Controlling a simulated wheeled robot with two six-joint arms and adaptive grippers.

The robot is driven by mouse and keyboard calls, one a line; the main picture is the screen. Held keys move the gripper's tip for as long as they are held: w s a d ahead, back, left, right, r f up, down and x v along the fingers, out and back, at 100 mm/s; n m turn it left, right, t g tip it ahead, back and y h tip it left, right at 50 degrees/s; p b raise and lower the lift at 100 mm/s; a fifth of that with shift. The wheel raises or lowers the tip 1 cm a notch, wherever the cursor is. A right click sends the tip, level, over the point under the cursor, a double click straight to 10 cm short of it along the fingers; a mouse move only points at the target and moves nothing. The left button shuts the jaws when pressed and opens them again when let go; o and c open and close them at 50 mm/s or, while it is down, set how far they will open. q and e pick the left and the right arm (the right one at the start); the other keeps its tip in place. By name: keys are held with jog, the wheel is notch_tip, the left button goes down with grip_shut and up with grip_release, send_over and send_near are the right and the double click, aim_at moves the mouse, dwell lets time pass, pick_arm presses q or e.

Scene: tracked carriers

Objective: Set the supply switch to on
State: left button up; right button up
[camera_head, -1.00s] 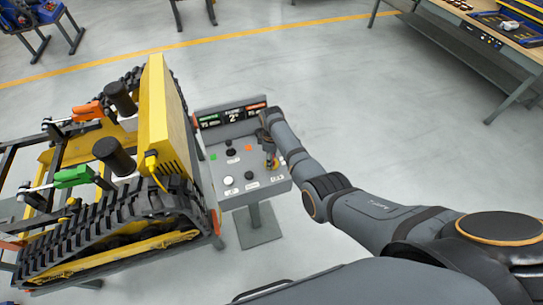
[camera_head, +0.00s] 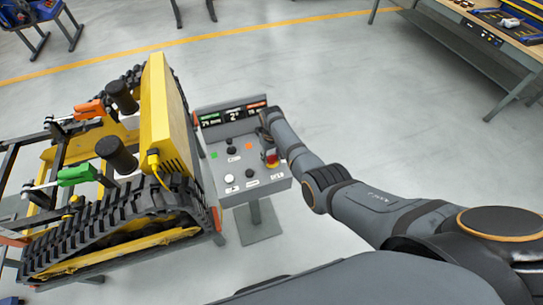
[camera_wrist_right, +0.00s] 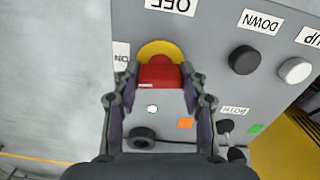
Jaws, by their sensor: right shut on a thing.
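The supply switch is a red handle on a yellow disc. In the right wrist view the red handle (camera_wrist_right: 160,76) sits between my right gripper's (camera_wrist_right: 160,84) two fingers, which are shut on it. The ON label (camera_wrist_right: 121,55) is left of the switch and the OFF label (camera_wrist_right: 172,6) is above it. In the head view the switch (camera_head: 272,162) is at the right side of the grey control panel (camera_head: 218,180), with my right gripper (camera_head: 268,149) over it. I cannot tell which label the handle points to. My left gripper is not in view.
The panel also has black and white buttons, a black knob (camera_head: 231,150) and a display (camera_head: 232,115). A yellow tracked carrier (camera_head: 160,110) stands close on the left. A workbench (camera_head: 490,35) is at the top right. The floor behind the panel is clear.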

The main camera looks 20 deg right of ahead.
aim_at(272, 156)
jog(key=shift+m, duration=0.6)
jog(key=shift+r, duration=0.1)
jog(key=o, duration=1.1)
jog(key=shift+o, duration=0.2)
jog(key=shift+r, duration=0.2)
notch_tip(272, 156, up, 12)
jog(key=shift+f, duration=0.25)
